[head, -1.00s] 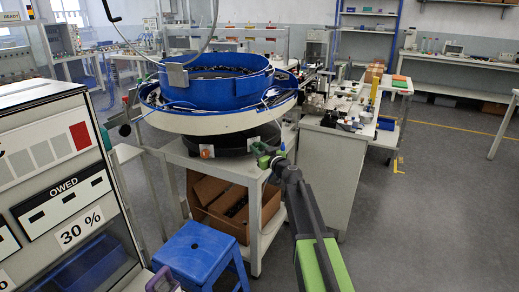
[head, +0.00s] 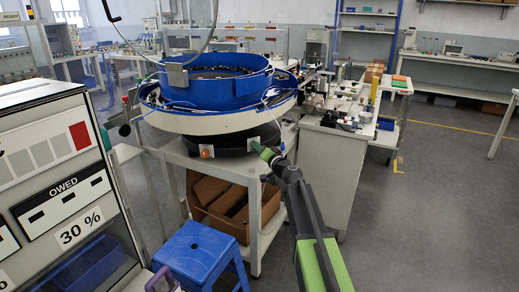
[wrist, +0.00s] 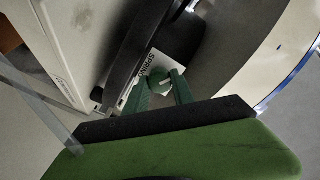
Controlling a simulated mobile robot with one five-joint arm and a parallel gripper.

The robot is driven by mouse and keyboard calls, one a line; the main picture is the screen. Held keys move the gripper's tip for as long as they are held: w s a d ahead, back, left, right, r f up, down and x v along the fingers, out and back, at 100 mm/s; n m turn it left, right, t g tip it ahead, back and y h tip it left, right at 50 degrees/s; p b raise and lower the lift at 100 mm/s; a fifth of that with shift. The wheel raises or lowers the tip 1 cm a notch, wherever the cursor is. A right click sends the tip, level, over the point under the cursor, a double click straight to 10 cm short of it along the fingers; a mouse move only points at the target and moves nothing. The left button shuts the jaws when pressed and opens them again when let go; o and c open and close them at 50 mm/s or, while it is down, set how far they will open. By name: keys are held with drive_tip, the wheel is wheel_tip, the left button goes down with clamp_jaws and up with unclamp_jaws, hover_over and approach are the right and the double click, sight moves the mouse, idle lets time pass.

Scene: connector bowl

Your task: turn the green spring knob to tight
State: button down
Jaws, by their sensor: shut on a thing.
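The green spring knob (wrist: 158,85) shows in the wrist view between the two green fingers of my gripper (wrist: 160,92). A pale pointer mark lies on its face. My gripper is shut on the knob. Behind the knob is a white label (wrist: 149,66) reading "SPRING", partly covered by the fingers; no tight marking is readable. In the head view my gripper (head: 262,151) reaches the front right of the stand under the blue bowl (head: 220,85), and the knob is hidden there.
A round dark base (head: 235,141) sits under the bowl on the grey stand (head: 225,168). An orange knob (head: 207,151) is to the left. A blue stool (head: 197,252) stands below, and a white cabinet (head: 65,180) is at left. The floor at right is clear.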

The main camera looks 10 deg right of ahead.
drive_tip(key=m, duration=1.1)
drive_tip(key=shift+m, duration=0.4)
idle(0.3)
drive_tip(key=c, duration=1.1)
unclamp_jaws()
drive_tip(key=shift+o, duration=0.2)
drive_tip(key=shift+f, duration=0.1)
drive_tip(key=v, duration=1.7)
drive_tip(key=shift+s, duration=0.2)
